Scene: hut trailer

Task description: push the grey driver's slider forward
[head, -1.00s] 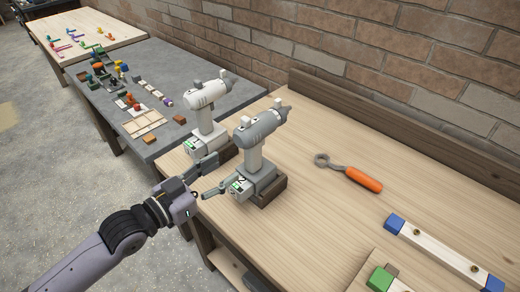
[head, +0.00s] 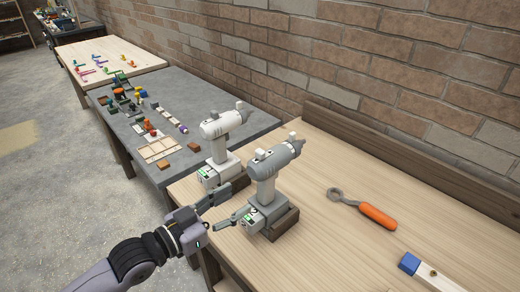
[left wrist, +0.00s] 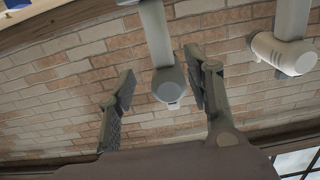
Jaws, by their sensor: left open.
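The grey driver (head: 272,168) stands upright on its battery base on the wooden workbench (head: 335,240). A small light block (head: 258,154) sits on top of its body at the near end; I cannot tell for sure whether this is the slider. My left gripper (head: 229,206) is open, beside the driver's base on its near left side, holding nothing. In the left wrist view, which looks upside down, the grey driver's rounded end (left wrist: 170,85) shows between the two spread fingers (left wrist: 160,85), farther off. My right gripper is not in view.
A white driver (head: 219,135) stands close behind the grey one, also near my fingers. An orange-handled wrench (head: 376,215) and a blue-ended bar (head: 410,263) lie to the right. A grey table (head: 255,122) with small parts lies beyond. A brick wall backs the bench.

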